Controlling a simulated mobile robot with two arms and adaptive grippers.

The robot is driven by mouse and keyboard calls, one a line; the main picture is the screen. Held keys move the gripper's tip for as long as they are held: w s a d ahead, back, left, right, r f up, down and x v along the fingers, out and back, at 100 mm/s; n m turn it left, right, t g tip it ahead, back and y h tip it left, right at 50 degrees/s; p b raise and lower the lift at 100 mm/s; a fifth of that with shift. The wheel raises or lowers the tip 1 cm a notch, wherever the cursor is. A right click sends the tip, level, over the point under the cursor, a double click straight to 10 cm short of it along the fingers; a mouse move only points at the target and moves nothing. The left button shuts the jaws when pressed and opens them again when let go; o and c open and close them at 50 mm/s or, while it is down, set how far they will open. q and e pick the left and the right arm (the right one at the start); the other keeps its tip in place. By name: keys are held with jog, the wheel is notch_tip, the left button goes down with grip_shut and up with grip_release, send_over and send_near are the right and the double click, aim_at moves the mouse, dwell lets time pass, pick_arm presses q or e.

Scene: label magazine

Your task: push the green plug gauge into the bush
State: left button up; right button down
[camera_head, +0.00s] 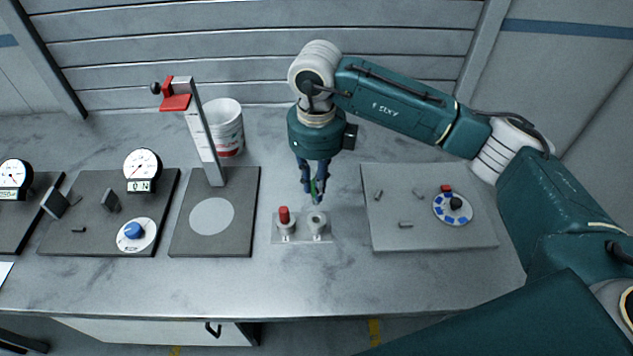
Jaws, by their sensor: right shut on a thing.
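My right gripper (314,192) points down over the middle of the bench. It is shut on the green plug gauge (314,186), of which only a thin green strip shows between the fingers. A small light plate (302,240) on the bench carries two pale bushes. The right bush (317,224) lies just below the fingertips in the picture and shows a dark hole. The left bush (287,231) has a red plug (284,214) standing upright in it. I cannot tell whether the green gauge's tip touches the right bush. My left gripper does not show.
A grey board (440,236) with small pegs and a blue-marked dial lies right. Left stand a dark base (233,243) with an upright post and red lever (176,102), a white bucket (224,126), and dark boards with gauges (143,168). The bench front (330,285) is clear.

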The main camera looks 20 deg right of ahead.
aim_at(316, 203)
jog(key=shift+f+b, duration=0.25)
jog(key=shift+b, duration=0.25)
pick_arm(q)
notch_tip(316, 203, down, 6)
jog(key=b, duration=0.4)
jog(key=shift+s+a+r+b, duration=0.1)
jog(key=shift+b, duration=0.25)
pick_arm(e)
notch_tip(316, 203, down, 5)
jog(key=shift+f, duration=0.2)
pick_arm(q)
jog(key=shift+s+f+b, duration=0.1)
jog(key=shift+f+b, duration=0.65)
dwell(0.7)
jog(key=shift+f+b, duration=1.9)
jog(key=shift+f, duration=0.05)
pick_arm(e)
jog(key=shift+f, duration=2.05)
jog(key=c, duration=1.5)
grip_release()
jog(key=shift+c, duration=0.2)
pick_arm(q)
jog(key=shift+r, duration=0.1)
pick_arm(e)
jog(key=shift+r, duration=0.1)
